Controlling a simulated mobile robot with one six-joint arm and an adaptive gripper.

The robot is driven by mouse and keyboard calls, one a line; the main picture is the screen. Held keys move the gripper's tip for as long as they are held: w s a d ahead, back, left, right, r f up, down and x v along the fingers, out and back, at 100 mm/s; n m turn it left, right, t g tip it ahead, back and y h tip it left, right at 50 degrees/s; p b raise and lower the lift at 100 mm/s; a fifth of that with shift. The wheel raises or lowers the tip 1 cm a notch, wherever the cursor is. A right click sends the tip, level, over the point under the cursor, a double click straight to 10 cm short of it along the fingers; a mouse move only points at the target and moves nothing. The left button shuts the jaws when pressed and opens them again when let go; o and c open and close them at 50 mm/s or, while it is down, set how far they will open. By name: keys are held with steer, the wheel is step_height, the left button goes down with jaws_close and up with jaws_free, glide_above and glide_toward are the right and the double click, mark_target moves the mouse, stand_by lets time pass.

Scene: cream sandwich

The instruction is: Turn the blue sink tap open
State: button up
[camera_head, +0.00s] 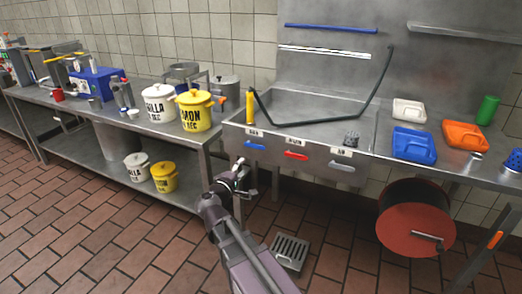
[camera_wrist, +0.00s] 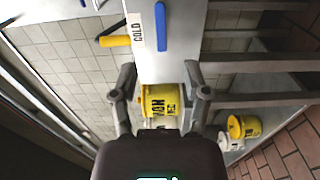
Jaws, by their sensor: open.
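The blue sink tap (camera_head: 254,146) is a short blue lever on the front face of the steel sink (camera_head: 310,108), below a white label. In the wrist view the blue tap (camera_wrist: 161,28) is at the top, beside the label marked COLD (camera_wrist: 137,32). My gripper (camera_head: 242,172) is in front of the sink, a little below and left of the blue tap in the head view. In the wrist view my gripper (camera_wrist: 159,76) has its fingers spread with nothing held; the tap lies beyond the fingertips, apart from them.
A red lever (camera_head: 296,156) and a grey lever (camera_head: 341,166) sit to the right on the sink front. A yellow lidded pot (camera_head: 194,112) and a white one (camera_head: 159,106) stand on the left counter. A red drum (camera_head: 414,222) is lower right. The floor before the sink has a grate (camera_head: 290,250).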

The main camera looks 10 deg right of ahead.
mark_target(259, 148)
steer(key=shift+w, duration=0.1)
steer(key=x, duration=1.3)
steer(key=shift+w+d, duration=0.25)
